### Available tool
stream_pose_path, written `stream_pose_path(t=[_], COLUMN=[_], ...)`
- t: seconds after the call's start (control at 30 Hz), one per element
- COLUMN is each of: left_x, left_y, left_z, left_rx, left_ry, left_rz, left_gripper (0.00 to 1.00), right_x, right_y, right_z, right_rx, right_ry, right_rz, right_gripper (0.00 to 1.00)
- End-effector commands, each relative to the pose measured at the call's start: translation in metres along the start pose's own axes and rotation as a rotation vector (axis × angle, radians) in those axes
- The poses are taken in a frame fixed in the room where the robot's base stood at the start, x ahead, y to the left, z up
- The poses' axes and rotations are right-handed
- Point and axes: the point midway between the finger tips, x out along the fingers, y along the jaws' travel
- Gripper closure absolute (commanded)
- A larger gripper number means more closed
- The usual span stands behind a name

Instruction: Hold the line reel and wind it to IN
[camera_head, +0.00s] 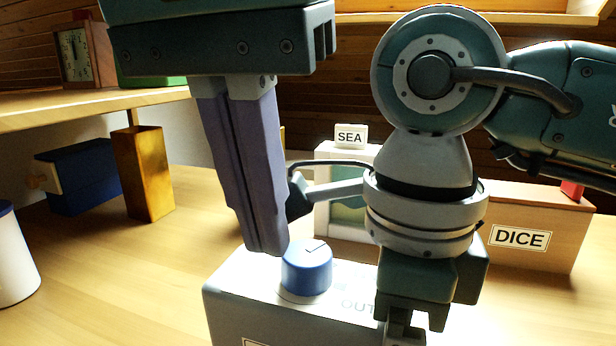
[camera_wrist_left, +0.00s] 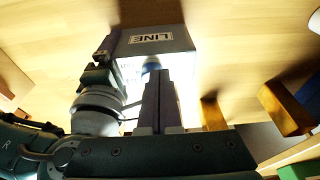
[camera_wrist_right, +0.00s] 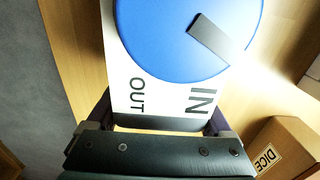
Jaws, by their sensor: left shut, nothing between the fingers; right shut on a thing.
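The line reel is a pale box (camera_head: 235,302) with a blue knob (camera_head: 307,268) on top, standing on the table. In the right wrist view the knob (camera_wrist_right: 165,40) has a dark pointer (camera_wrist_right: 218,40) aimed lower right, to the right of the IN mark (camera_wrist_right: 201,101); OUT (camera_wrist_right: 137,95) is to the left. My left gripper (camera_head: 266,248) is shut and empty, its tips beside the knob; I cannot tell whether they touch. My right gripper (camera_wrist_right: 160,118) is shut on the box at its end, with its tips partly hidden in the head view.
A wooden DICE box (camera_head: 540,225) and a SEA-labelled box (camera_head: 350,137) stand behind. A yellow block (camera_head: 143,175), a blue box (camera_head: 80,180) and a white cylinder (camera_head: 15,260) stand left. A shelf (camera_head: 60,108) overhangs the left side. Table between cylinder and reel is clear.

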Motion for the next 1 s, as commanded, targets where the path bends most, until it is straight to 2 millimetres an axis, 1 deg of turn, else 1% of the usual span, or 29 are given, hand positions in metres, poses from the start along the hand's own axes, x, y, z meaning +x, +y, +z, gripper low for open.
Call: stream_pose_path(t=[0.1, 0.23, 0.37, 0.63, 0.67, 0.77, 0.8, 1.0], left_x=[-0.015, -0.027, -0.031, -0.030, -0.030, -0.030, -0.030, -0.030], left_y=[0.001, 0.001, 0.001, 0.001, 0.001, 0.001, 0.001, 0.001], left_z=[-0.004, -0.007, -0.007, -0.007, -0.007, -0.007, -0.007, -0.007], left_rx=[0.002, 0.001, 0.002, 0.002, 0.003, 0.003, 0.003, 0.003], left_ry=[0.002, 0.001, -0.002, -0.002, -0.002, -0.002, -0.002, -0.002], left_rz=[0.002, 0.001, 0.001, 0.001, 0.001, 0.001, 0.001, 0.001], left_gripper=[1.00, 1.00, 1.00, 1.00, 1.00, 1.00, 1.00, 1.00], right_x=[0.000, 0.000, 0.000, 0.000, 0.000, 0.000, 0.000, 0.000], right_y=[-0.001, -0.001, -0.001, -0.001, -0.001, -0.001, -0.001, -0.001], right_z=[-0.001, -0.001, -0.001, -0.001, -0.001, -0.001, -0.001, -0.001], right_rx=[0.004, 0.005, 0.005, 0.005, 0.005, 0.005, 0.005, 0.004], right_ry=[0.002, 0.002, 0.002, 0.003, 0.003, 0.002, 0.002, 0.001], right_rz=[-0.001, -0.002, -0.002, -0.002, -0.002, -0.002, -0.002, -0.002], right_gripper=[0.86, 0.86, 0.86, 0.86, 0.13, 0.02, 0.00, 0.00])
